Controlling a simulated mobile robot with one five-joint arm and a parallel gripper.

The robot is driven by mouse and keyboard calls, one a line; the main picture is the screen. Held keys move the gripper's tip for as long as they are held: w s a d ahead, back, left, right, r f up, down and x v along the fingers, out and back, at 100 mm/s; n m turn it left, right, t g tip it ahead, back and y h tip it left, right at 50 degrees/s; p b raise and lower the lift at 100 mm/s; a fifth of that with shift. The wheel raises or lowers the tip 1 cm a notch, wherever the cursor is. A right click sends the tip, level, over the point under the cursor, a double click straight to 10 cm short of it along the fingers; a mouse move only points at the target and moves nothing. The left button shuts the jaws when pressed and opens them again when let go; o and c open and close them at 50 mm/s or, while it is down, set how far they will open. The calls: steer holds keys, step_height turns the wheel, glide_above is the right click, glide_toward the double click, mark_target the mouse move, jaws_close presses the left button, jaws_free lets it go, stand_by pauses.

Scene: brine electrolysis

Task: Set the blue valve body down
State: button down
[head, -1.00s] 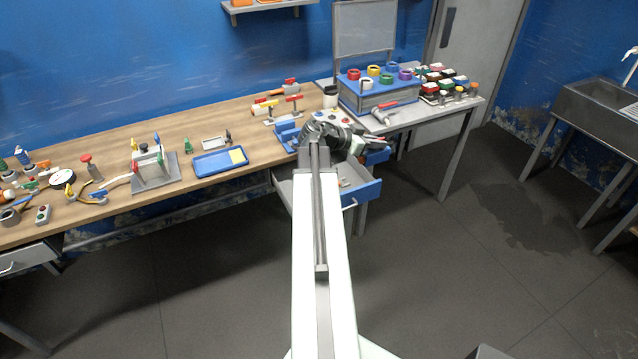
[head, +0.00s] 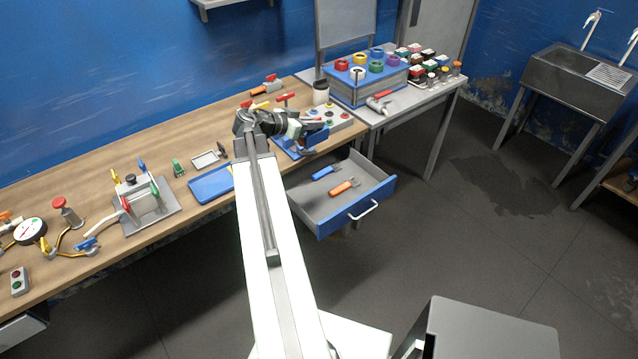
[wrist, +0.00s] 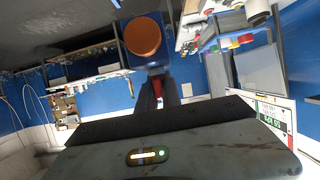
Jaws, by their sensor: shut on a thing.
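The blue valve body (wrist: 128,48) with a round copper-orange face is in front of my gripper in the wrist view. My gripper (wrist: 157,84) is shut on it, with the dark fingers at its lower side. In the head view my gripper (head: 315,125) is over the bench's right part, above or beside a blue fixture (head: 290,149). The valve body is hard to tell apart from the blue fixture there. Whether it touches anything below cannot be told.
An open drawer (head: 375,208) with blue-handled and orange-handled tools juts out below the bench. A button panel (head: 338,122) and a cup (head: 321,92) stand close to my gripper. A blue tray (head: 212,184) lies to the left. A side table (head: 425,100) stands at right.

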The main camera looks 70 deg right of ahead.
steer(key=shift+s, duration=0.2)
steer(key=shift+w+f+b, duration=0.1)
steer(key=shift+f+b, duration=0.2)
step_height(320, 180, down, 24)
steer(key=b, duration=2.3)
steer(key=shift+s+d+r, duration=0.2)
steer(key=shift+s+r, duration=0.05)
steer(key=shift+s, duration=0.2)
